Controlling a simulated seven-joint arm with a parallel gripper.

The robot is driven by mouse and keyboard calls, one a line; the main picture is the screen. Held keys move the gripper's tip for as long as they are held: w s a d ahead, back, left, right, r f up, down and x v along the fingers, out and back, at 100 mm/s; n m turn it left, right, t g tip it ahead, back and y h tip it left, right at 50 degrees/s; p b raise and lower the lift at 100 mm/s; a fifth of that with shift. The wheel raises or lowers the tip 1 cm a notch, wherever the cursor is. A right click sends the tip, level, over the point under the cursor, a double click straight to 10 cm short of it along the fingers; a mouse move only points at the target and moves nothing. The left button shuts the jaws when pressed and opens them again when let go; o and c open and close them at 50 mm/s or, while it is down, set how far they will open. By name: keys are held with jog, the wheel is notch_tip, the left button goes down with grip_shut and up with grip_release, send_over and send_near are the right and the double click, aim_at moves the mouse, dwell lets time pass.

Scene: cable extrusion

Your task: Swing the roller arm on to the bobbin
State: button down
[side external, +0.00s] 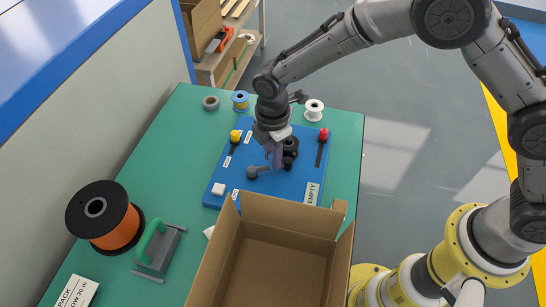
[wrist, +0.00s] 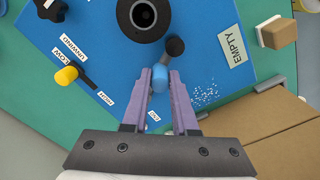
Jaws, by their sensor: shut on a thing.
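My gripper (wrist: 160,82) has its two purple fingers shut on the blue roller (wrist: 160,76) at the end of the roller arm. The dark round part of the arm (wrist: 175,47) lies just beyond the fingertips. The black bobbin (wrist: 143,17), with a pale hub, stands further up in the wrist view, cut by the top edge. The roller appears apart from it. In the side view my gripper (side external: 273,156) is low over the blue board (side external: 213,198), and a grey arm (side external: 253,172) shows beside it. The fingers hide the roller there.
A yellow-knobbed lever (wrist: 66,75) and a red-knobbed lever (side external: 323,134) stand on the board. An open cardboard box (side external: 215,262) is close in front. An orange reel (side external: 117,231) and a green-handled tool (side external: 152,243) lie left. Small spools stand behind.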

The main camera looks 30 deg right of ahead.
jog(key=shift+w+r+n, duration=0.1)
jog(key=shift+w+n, duration=0.2)
jog(key=shift+n, duration=0.2)
jog(key=c, duration=0.7)
grip_release()
notch_tip(320, 180, up, 14)
jog(key=shift+f, duration=0.15)
